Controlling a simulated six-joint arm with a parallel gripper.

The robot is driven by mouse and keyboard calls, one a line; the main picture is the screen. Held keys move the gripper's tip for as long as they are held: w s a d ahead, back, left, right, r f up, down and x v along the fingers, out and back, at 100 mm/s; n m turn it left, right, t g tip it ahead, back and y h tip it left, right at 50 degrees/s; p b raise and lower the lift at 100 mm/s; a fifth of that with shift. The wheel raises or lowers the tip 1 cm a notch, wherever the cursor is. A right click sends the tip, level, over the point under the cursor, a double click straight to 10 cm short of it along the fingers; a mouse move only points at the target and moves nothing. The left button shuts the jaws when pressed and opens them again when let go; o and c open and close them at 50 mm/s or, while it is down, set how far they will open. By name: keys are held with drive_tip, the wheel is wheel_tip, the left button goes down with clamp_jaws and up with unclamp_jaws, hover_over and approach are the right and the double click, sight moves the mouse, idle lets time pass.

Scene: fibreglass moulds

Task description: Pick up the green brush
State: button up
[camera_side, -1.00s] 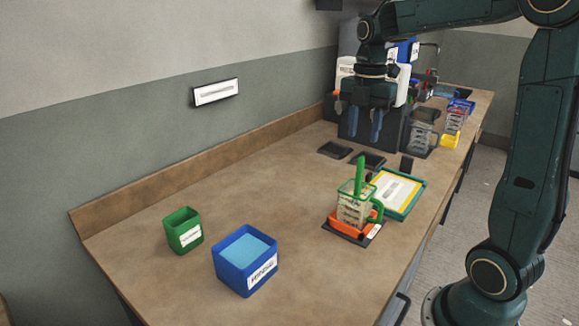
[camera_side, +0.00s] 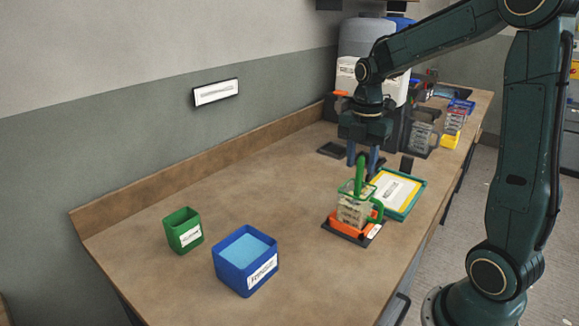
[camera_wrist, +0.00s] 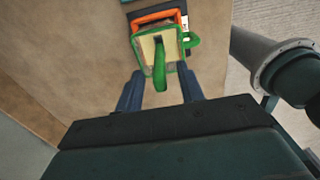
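The green brush (camera_side: 360,172) stands upright in a clear measuring jug (camera_side: 350,212) with a green rim and handle. Only its green handle shows; its lower end is hidden in the jug. My gripper (camera_side: 363,164) points down above the jug, with its two blue fingers apart at the top of the brush handle. In the wrist view, the brush handle (camera_wrist: 160,68) lies between the open fingers of my gripper (camera_wrist: 160,82), with a gap on each side. The jug (camera_wrist: 143,51) shows just beyond the fingertips.
A blue bin (camera_side: 229,272) and a green bin (camera_side: 176,243) stand at the front left. The middle of the bench is clear.

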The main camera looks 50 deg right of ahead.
sight(357, 191)
drive_tip(key=shift+f, duration=1.25)
clamp_jaws()
